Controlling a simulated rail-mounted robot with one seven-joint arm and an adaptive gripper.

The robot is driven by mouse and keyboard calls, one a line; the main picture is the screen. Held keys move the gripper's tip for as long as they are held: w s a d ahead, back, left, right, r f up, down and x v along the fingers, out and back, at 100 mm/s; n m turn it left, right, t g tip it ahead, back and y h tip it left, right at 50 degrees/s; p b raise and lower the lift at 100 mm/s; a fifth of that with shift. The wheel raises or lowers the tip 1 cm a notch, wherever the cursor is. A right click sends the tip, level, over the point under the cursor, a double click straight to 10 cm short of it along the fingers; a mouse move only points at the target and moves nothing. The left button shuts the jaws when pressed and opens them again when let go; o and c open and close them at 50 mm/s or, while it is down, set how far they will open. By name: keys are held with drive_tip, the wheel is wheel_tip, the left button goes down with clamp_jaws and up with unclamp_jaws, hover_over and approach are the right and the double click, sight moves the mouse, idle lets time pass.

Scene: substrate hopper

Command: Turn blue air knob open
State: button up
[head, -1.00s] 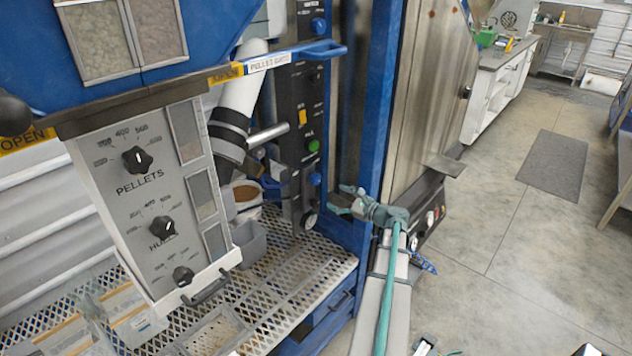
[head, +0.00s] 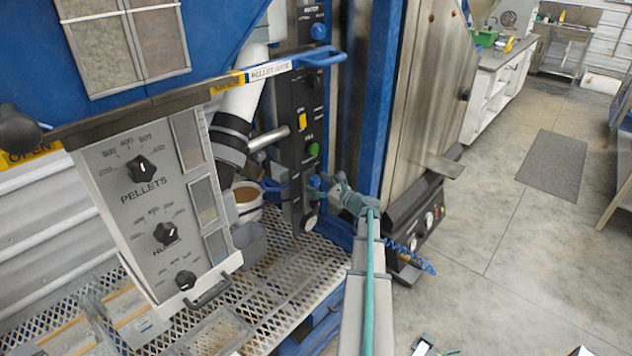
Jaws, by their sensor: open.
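A dark upright control panel (head: 295,110) stands in the middle of the head view. A blue knob (head: 314,184) sits low on it, above a round gauge (head: 309,222). Another blue knob (head: 318,31) sits near the panel's top. The small labels are too blurred to tell for certain which is the air knob. My gripper (head: 325,187) is open, its fingers pointing left at the lower blue knob. The fingertips are at or right beside that knob and partly overlap it in the picture. I cannot tell whether they touch it.
A green button (head: 313,149) and a yellow switch (head: 302,121) sit above the lower knob. A blue frame post (head: 376,110) stands close on the right. A blue pellet gate handle (head: 322,54) juts out above. A mesh shelf (head: 290,262) lies below.

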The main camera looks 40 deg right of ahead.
drive_tip(key=shift+w+a, duration=0.1)
drive_tip(key=shift+w, duration=0.4)
drive_tip(key=c, duration=1.2)
drive_tip(key=shift+o, duration=0.2)
